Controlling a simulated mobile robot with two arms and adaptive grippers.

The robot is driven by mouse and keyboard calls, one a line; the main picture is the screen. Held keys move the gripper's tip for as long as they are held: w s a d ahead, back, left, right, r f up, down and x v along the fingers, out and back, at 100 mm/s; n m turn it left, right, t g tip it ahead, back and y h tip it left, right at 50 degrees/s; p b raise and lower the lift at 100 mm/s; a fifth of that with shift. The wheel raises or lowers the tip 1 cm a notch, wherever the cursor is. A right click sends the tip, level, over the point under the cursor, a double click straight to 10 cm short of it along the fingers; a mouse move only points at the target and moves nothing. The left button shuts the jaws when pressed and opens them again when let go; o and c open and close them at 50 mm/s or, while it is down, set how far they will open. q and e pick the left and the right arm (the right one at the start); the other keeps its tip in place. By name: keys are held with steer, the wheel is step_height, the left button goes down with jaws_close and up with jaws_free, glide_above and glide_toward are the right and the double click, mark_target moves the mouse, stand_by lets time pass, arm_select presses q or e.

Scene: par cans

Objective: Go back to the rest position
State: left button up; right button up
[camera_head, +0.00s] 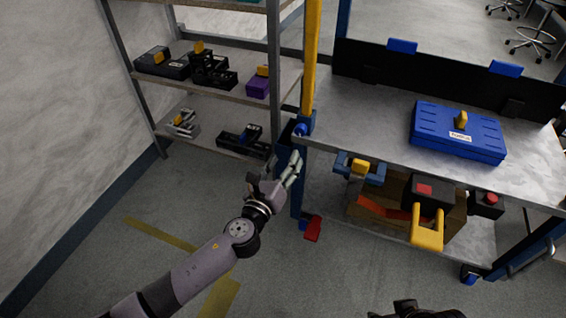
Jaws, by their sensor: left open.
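My left arm reaches up from the bottom left. My left gripper (288,170) is open, with nothing seen between its fingers. In the picture it lies just left of the blue leg of the workbench (375,125), in front of the gap between the bench and the shelf rack (196,88). I cannot tell whether its fingertips touch the leg. A dark part at the bottom edge, right of centre, is cut off. My right gripper's fingers are not seen.
A blue case (430,135) with a yellow top piece lies on the bench. A red piece (313,229) is near the bench leg. The floor at lower left is clear.

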arm_select(q)
steer(key=shift+a, duration=0.1)
